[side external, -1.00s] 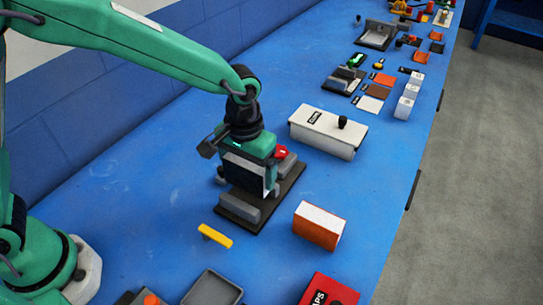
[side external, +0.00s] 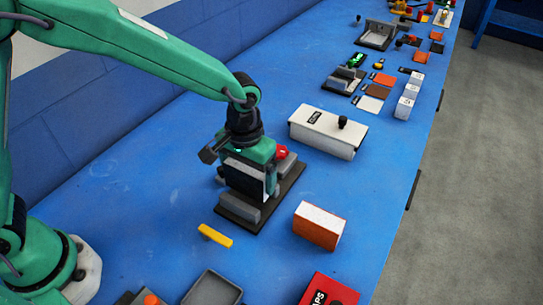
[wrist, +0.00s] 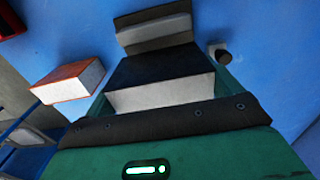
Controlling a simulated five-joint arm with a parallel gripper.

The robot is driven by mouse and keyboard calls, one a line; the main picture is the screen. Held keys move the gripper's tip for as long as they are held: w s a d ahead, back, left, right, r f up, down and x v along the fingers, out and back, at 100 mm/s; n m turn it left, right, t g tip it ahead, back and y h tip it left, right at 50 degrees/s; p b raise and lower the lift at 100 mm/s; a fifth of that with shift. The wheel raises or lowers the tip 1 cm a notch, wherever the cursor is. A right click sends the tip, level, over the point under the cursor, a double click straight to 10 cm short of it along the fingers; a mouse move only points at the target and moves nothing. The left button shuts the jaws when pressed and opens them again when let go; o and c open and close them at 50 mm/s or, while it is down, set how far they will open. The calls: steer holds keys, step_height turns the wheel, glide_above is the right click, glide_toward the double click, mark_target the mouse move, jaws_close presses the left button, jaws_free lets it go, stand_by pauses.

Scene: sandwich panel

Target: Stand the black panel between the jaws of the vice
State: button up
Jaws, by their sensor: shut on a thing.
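The black panel (side external: 247,180) has dark faces and a pale edge, and it is held upright under my gripper (side external: 251,168). The vice is a dark base (side external: 262,215) with a near grey jaw (side external: 240,208) and a far grey jaw (side external: 289,166). The panel hangs over the vice, behind the near jaw. Its lower edge is hidden, so I cannot tell whether it touches the base. In the wrist view the panel (wrist: 160,68) shows its dark face and pale edge, with a grey jaw (wrist: 155,30) beyond. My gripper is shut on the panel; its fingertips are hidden.
An orange block with a white top (side external: 319,228) stands right of the vice. A white box with a black knob (side external: 328,132) is behind it. A yellow piece (side external: 215,236) and a grey tray (side external: 212,289) lie in front. Blue table is clear to the left.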

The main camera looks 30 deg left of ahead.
mark_target(249, 185)
steer(key=shift+f, duration=2.05)
stand_by(2.1)
steer(key=o, duration=0.7)
steer(key=shift+r, duration=0.15)
steer(key=shift+r, duration=4.15)
